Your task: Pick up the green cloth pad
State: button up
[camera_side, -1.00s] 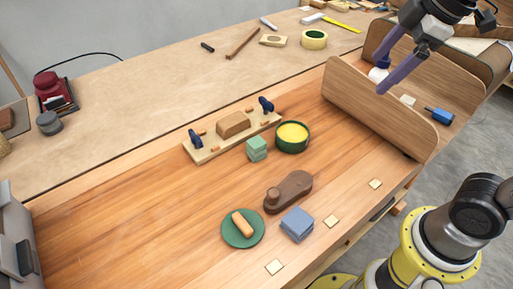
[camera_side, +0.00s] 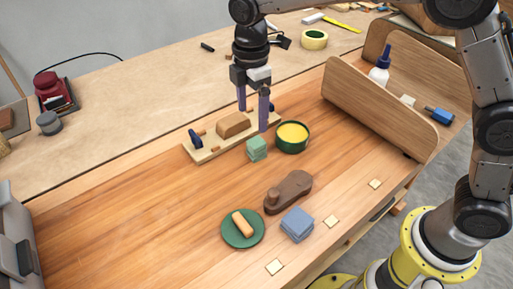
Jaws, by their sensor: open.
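The green cloth pad (camera_side: 257,149) is a small light-green folded stack on the wooden bench, just left of a dark green bowl with yellow contents (camera_side: 292,137). It sits in front of a pale clamp board (camera_side: 208,153) that bears a brown block (camera_side: 233,125). My gripper (camera_side: 254,120) is open and empty, its purple fingers pointing down above and behind the pad, over the right end of the board. The right finger hides the board's right clamp. My gripper looks apart from the pad.

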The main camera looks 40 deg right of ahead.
aim_at(256, 142)
notch_tip(256, 142, down, 6)
jog(key=shift+d+f, duration=0.1)
jog(key=shift+f, duration=0.1)
jog(key=shift+s+d+f, duration=0.1)
jog(key=shift+d+f, duration=0.15)
jog(key=shift+f, duration=1.1)
jog(key=shift+d+f, duration=0.2)
jog(key=shift+f, duration=1.15)
jog(key=c, duration=1.4)
jog(key=shift+r, duration=0.8)
jog(key=s+d+r, duration=0.1)
jog(key=s+r, duration=0.2)
jog(key=s, duration=0.1)
jog(key=s+d+r, duration=0.2)
jog(key=s+r, duration=0.2)
jog(key=s+d+r, duration=0.2)
jog(key=s+r, duration=0.2)
jog(key=s, duration=0.1)
jog(key=shift+r, duration=0.25)
